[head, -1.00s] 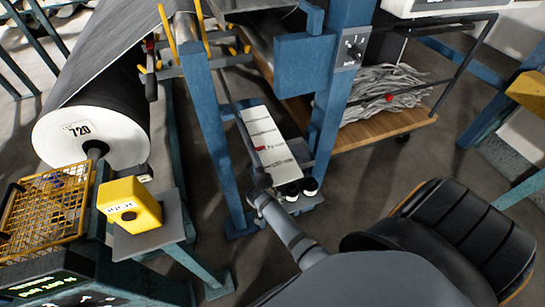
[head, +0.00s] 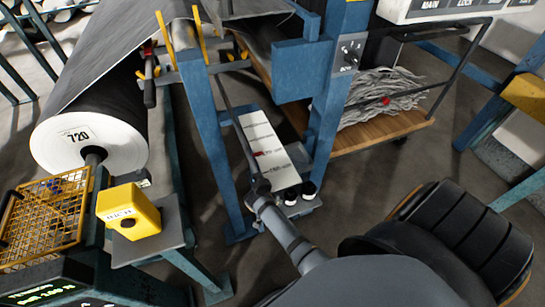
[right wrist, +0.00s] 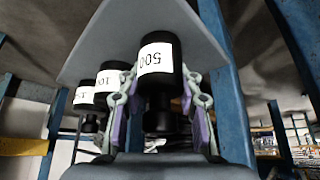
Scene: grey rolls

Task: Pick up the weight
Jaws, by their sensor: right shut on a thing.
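In the right wrist view, a black cylindrical weight (right wrist: 163,98) with a white 500 label sits between the two fingers of my right gripper (right wrist: 161,80). The fingers are shut around its body, one on each side. Two more black weights with white labels, one (right wrist: 110,80) nearer and one (right wrist: 84,97) farther, stand in a row to its left. A grey plate (right wrist: 140,28) spans above them in this picture. In the head view, my right arm reaches to the small shelf, and its end hides the gripped weight. My left gripper is not in view.
In the head view, blue posts (head: 212,150) flank a white labelled strip (head: 262,143). A large dark roll (head: 95,140) marked 720, a yellow box (head: 130,208) and a wire basket (head: 45,215) stand left. A wooden cart (head: 385,130) with grey strands stands right.

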